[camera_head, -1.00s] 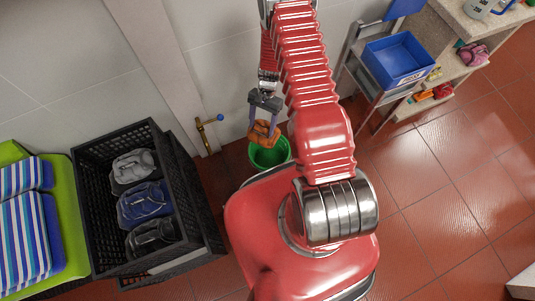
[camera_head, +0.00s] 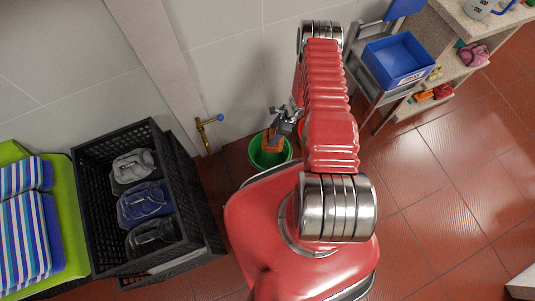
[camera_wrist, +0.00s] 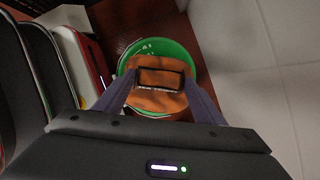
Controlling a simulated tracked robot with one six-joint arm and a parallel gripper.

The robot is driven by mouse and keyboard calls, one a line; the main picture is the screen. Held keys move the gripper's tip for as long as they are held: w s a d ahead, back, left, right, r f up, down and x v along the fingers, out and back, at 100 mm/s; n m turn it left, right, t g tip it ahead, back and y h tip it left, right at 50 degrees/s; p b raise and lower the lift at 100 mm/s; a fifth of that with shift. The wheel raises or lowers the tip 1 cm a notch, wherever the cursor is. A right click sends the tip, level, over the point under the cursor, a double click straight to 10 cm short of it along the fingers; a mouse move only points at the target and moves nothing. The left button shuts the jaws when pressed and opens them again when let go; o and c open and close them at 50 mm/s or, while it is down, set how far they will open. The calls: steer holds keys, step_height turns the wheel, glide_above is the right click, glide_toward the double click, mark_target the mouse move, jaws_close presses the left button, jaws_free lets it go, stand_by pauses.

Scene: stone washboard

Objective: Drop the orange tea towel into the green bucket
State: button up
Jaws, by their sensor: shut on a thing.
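The orange tea towel (camera_head: 273,140) hangs from my gripper (camera_head: 276,128) over the green bucket (camera_head: 258,161). In the wrist view my gripper (camera_wrist: 160,82) is shut on the towel (camera_wrist: 158,102), with a finger on either side of it. There the towel lies in front of the opening of the bucket (camera_wrist: 187,60) and hides part of its inside and rim. The bucket stands on the floor close to the wall. I cannot tell whether the towel's lower edge is below the rim.
A black crate (camera_head: 96,218) with several folded dark and grey items stands at the left. A brass tap (camera_head: 206,133) sticks out of the wall beside the bucket. A blue tray (camera_head: 398,60) sits on a stand at the right. Open red tiled floor (camera_head: 455,190) lies at the right.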

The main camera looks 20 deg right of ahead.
steer(key=shift+f, duration=0.15)
steer(key=shift+f, duration=2.85)
steer(key=o, duration=1.3)
steer(key=shift+c, duration=0.2)
steer(key=shift+r, duration=0.1)
steer(key=v, duration=1.3)
steer(key=shift+d+r, duration=0.15)
steer(key=shift+r, duration=0.1)
